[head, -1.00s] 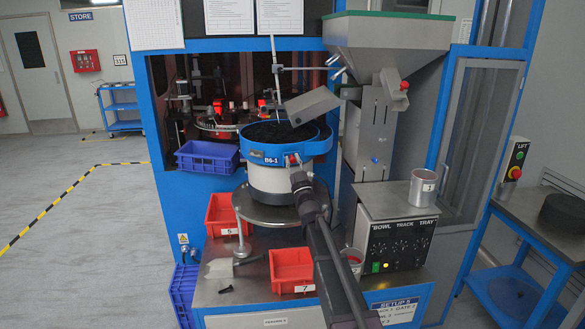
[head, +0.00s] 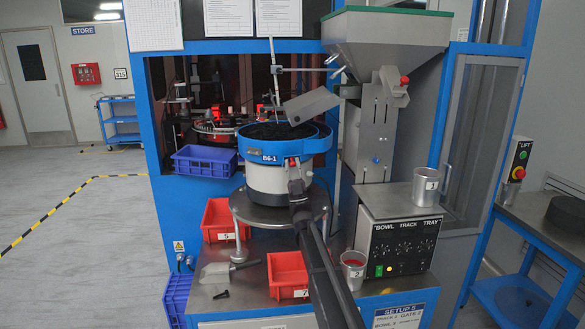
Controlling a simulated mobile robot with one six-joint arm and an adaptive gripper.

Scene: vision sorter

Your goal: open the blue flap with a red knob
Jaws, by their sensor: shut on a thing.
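A blue bowl (head: 248,147) marked B6-1 holds dark parts and sits on a pale drum on a round metal table. A blue flap (head: 309,148) appears to form part of the front-right of its rim, and its exact edges are too small to make out. A small red knob (head: 291,162) shows at the front of the rim, right of the label. My gripper (head: 293,164) reaches up from below to this knob and is shut on it. The fingers partly hide the knob and the rim behind it. I cannot tell how far the flap stands open.
A hopper (head: 388,35) with a chute (head: 312,104) stands behind and right of the bowl. Red bins (head: 219,219) (head: 287,274), a metal cup (head: 352,268) and a control box (head: 401,246) stand close around my arm.

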